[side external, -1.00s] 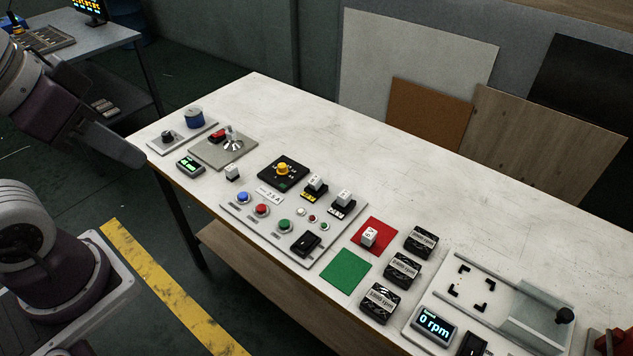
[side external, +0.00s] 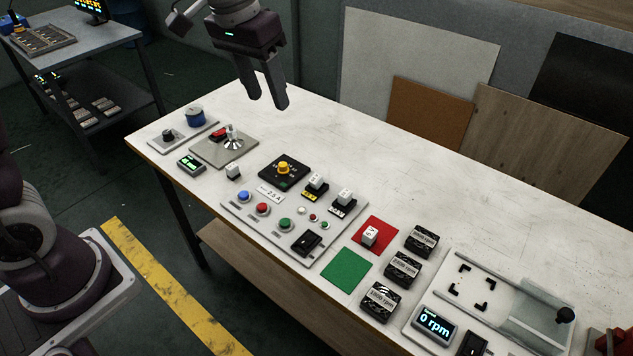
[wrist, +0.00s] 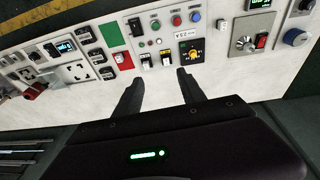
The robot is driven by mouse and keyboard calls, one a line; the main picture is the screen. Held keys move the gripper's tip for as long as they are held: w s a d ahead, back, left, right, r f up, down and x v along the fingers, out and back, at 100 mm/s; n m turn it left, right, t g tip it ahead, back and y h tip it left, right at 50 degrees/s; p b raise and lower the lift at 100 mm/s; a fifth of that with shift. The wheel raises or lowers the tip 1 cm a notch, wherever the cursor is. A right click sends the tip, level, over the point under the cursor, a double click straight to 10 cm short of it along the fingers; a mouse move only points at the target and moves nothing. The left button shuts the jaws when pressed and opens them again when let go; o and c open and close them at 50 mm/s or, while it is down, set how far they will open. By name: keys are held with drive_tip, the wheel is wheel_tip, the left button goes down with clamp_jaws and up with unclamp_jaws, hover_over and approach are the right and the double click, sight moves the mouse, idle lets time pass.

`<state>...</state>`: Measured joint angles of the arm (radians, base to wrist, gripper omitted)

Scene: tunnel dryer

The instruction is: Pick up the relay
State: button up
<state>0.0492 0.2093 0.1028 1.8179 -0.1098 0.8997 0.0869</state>
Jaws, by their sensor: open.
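Several small white blocks that look like relays are in the side view. One white relay (side external: 370,235) stands on a red square (side external: 379,225); both also show in the wrist view, the red square (wrist: 124,63) partly covered. Another white block (side external: 233,170) stands alone left of the panel. My gripper (side external: 267,102) is open and empty, high above the table's far side, pointing down. Its fingers (wrist: 158,78) also show in the wrist view.
A green square (side external: 346,270) lies bare in front of the red one. Black rpm-labelled blocks (side external: 402,269) stand to the right. A black unit with a yellow knob (side external: 283,168) stands behind the panel. A fixture plate (side external: 450,270) is at right. The table's back (side external: 360,150) is clear.

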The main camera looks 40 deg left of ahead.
drive_tip(key=w+f+g, duration=0.2)
drive_tip(key=w+f, duration=0.7)
drive_tip(key=f, duration=0.3)
hover_over(317, 176)
drive_tip(key=shift+y, duration=0.3)
drive_tip(key=f, duration=0.5)
drive_tip(key=s+f, duration=0.1)
drive_tip(key=f, duration=0.2)
drive_tip(key=shift+a, duration=0.35)
drive_tip(key=shift+g, duration=0.3)
drive_tip(key=f, duration=0.6)
drive_tip(key=w+f, duration=0.1)
drive_tip(key=f, duration=0.2)
drive_tip(key=shift+d+f, duration=0.1)
drive_tip(key=shift+d, duration=0.2)
clamp_jaws()
